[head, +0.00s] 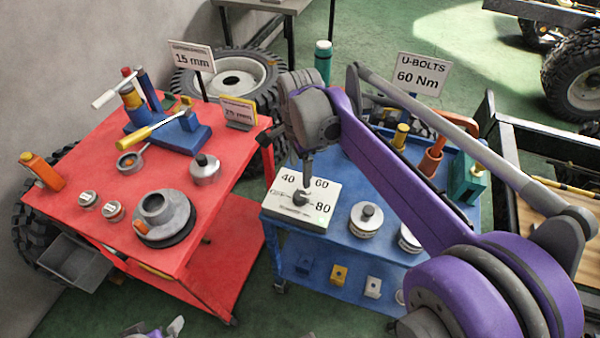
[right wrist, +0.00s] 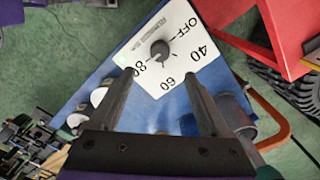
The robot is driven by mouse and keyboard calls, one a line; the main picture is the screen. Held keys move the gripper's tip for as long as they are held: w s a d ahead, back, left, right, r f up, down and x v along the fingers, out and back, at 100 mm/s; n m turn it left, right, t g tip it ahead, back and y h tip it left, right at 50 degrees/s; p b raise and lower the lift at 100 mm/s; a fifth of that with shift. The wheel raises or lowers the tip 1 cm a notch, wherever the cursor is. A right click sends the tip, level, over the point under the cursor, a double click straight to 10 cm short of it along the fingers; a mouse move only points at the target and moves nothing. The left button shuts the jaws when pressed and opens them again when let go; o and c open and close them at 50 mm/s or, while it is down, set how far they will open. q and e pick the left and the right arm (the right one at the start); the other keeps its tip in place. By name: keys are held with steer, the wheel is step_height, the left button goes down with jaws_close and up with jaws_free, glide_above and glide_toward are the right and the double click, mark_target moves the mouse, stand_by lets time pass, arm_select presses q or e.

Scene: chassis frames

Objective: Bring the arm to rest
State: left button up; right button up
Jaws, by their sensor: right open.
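My right arm reaches over the blue cart, and its gripper (head: 306,168) points down just above a white dial box (head: 318,214). In the right wrist view the two fingers (right wrist: 158,75) stand apart with nothing between them. The dark knob (right wrist: 159,50) of the box shows just beyond the fingertips. The dial carries OFF, 40, 60 and 80; I cannot tell exactly which mark the knob points to. A part of my left gripper (head: 165,328) shows at the bottom edge of the head view, mostly cut off.
The blue cart (head: 345,275) also bears stacked discs (head: 366,220), an orange-handled tool and bottles behind my arm. A red cart (head: 95,170) at left holds a blue vise, pots and a hub. A U-BOLTS sign (head: 422,73) stands behind. Green floor is open between the carts.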

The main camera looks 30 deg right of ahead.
stand_by(0.5)
steer(key=s+a+f+n+t+p, duration=0.2)
steer(key=s+a+n, duration=0.1)
steer(key=s+n, duration=0.4)
steer(key=s+a+f+n+t+p, duration=0.2)
steer(key=s+n, duration=0.6)
steer(key=n, duration=0.4)
steer(key=shift+s+a+t, duration=0.25)
steer(key=shift+a+t, duration=0.45)
steer(key=shift+a, duration=0.2)
